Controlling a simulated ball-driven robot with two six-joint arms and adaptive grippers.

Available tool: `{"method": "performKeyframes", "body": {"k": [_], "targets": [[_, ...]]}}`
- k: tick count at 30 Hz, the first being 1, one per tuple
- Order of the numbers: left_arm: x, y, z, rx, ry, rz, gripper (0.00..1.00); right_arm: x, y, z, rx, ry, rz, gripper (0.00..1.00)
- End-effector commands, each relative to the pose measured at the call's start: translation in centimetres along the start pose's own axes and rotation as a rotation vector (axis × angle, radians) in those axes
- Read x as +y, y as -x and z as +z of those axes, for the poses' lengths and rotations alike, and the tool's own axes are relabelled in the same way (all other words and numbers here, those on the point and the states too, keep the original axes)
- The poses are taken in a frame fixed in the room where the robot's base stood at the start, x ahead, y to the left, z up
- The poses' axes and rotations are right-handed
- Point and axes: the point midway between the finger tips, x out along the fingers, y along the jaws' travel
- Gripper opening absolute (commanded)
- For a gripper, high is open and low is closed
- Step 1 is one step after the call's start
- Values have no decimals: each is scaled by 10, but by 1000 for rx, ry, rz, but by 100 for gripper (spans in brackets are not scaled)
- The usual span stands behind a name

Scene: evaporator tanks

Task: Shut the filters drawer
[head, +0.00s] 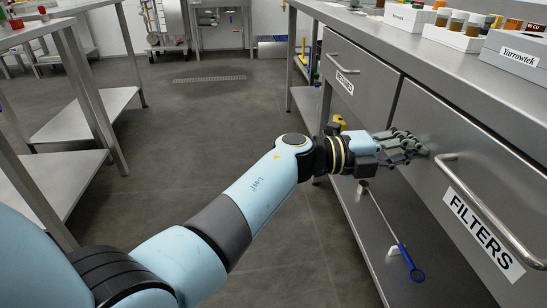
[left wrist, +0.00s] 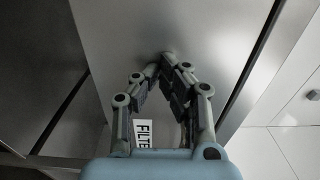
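The filters drawer (head: 450,135) is the grey metal front at the right of the head view, with a bar handle (head: 487,208) and a white FILTERS label (head: 482,232). A dark gap runs along its top edge under the counter; I cannot tell exactly how far it stands out. My left gripper (head: 424,150) has its fingertips at the drawer front, left of the handle; contact is not certain. In the left wrist view the fingers of the gripper (left wrist: 166,60) converge to closed tips with nothing between them, and part of the label (left wrist: 143,133) shows behind them. My right gripper is out of view.
A neighbouring labelled drawer (head: 350,88) sits left of the filters drawer. The counter (head: 400,40) above holds boxes and jars. A blue-handled tool (head: 410,262) is on the lower shelf. Shelved tables (head: 60,185) stand left, with clear floor between.

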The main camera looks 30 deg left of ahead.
Motion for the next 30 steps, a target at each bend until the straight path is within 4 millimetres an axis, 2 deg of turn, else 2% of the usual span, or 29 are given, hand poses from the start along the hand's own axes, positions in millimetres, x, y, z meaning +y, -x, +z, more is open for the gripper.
{"method": "performKeyframes", "body": {"k": [7, 11, 24, 30], "targets": [[-4, -2, 0, -1, -1, -7, 0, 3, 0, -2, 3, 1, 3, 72], [-2, 8, 0, -2, -2, -5, 0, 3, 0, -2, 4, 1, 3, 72], [0, 101, 0, -2, -2, 0, 0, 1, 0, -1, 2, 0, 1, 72], [0, 123, -2, -2, 5, 2, 0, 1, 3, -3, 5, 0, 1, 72]]}}
